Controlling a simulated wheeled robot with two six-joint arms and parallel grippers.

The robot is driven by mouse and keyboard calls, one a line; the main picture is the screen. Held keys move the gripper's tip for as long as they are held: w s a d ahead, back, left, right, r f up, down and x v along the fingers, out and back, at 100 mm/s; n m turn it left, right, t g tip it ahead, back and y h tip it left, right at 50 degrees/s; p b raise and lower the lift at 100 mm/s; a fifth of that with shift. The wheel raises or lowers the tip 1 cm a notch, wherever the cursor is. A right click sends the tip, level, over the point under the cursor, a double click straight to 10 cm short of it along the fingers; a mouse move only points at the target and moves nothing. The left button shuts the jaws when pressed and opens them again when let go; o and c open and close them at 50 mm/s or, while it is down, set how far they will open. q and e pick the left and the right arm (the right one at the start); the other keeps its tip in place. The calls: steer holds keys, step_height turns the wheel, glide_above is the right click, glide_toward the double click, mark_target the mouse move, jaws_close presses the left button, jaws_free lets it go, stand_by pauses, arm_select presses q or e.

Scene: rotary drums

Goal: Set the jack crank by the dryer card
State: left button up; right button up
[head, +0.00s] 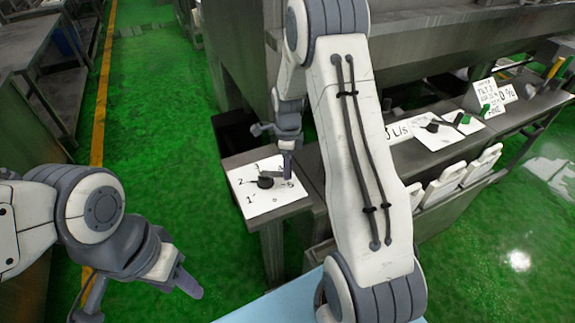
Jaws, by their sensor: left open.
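The jack crank (265,183) appears to be the dark knob with a short arm on a white plate (250,203), marked 1, 2, 3 and more, on a low metal stand. My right gripper (281,150) is over the plate's far right side, one finger pointing down beside the crank's arm. I cannot tell whether it touches or holds the arm. My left gripper (142,300) is open and empty over the floor at lower left. Printed cards (494,97) stand on the bench at right, one reading "TILT"; I cannot tell which is the dryer card.
A metal bench (522,113) at right carries another white plate (432,130) with a dark handle and a further plate with dark and green parts. White panels (443,186) lean below it. Metal tables (25,40) stand at far left. Green floor (150,110) lies open between.

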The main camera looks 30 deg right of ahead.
stand_by(0.3)
steer(key=shift+r, duration=0.4)
step_height(320, 180, up, 10)
steer(key=shift+f+b, duration=0.2)
steer(key=shift+b, duration=0.85)
steer(key=s+a+r+n, duration=0.2)
steer(key=s+a+n, duration=0.3)
steer(key=a+n, duration=0.3)
steer(key=s+a+r+n, duration=0.2)
steer(key=s+a+n, duration=0.35)
steer(key=a, duration=0.35)
steer(key=s+a+n, duration=0.3)
steer(key=s+n, duration=0.5)
steer(key=n, duration=0.1)
steer(key=s+a+n+y, duration=0.1)
steer(key=s+a+n, duration=0.2)
steer(key=s+n, duration=0.6)
steer(key=shift+s+a, duration=0.15)
steer(key=shift+a, duration=0.2)
